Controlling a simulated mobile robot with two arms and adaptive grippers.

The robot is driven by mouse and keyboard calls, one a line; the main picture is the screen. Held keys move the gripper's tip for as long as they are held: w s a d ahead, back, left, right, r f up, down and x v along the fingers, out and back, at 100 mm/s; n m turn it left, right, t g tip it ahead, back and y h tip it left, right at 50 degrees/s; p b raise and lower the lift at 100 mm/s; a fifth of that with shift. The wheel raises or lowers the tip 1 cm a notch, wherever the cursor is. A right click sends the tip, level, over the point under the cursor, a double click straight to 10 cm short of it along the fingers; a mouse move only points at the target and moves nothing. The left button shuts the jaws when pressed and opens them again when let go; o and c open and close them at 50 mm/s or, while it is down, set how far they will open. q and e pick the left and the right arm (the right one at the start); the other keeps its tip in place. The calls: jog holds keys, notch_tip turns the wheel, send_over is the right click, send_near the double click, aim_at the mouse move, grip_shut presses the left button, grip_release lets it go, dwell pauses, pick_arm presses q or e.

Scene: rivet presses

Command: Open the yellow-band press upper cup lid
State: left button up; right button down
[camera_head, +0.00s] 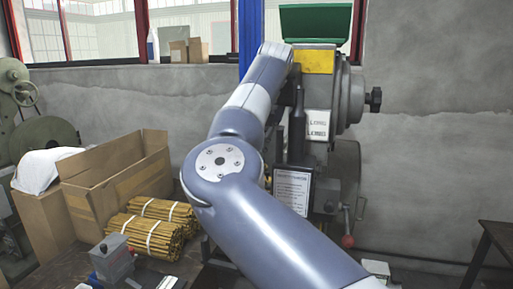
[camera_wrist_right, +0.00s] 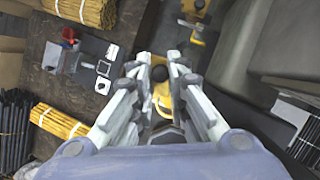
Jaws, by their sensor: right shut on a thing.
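The press (camera_head: 320,85) stands against the back wall, with a yellow band (camera_head: 313,61) near its top. A green cup (camera_head: 315,22) sits above the band. My right arm reaches up to the press's upper left side, and its end hides the gripper there in the head view. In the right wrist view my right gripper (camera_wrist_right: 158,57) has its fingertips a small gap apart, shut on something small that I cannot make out. A black round knob on a yellow part (camera_wrist_right: 160,73) shows between the fingers. I cannot tell the lid apart clearly. My left gripper is not in view.
A cardboard box (camera_head: 118,180) and bundles of yellow rods (camera_head: 150,228) lie on the table at left. A framed sheet (camera_head: 291,190) stands before the press. A red-knobbed lever (camera_head: 347,241) is low at its right. A green machine (camera_head: 35,130) stands far left.

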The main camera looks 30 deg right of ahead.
jog(key=shift+d+r, duration=0.1)
jog(key=shift+r, duration=0.15)
dwell(0.3)
jog(key=c, duration=1.8)
grip_release()
jog(key=shift+w, duration=0.1)
jog(key=shift+c, duration=0.2)
jog(key=shift+f, duration=0.1)
jog(key=shift+r, duration=0.3)
jog(key=v, duration=1.1)
jog(key=shift+s, duration=0.3)
jog(key=shift+d, duration=0.15)
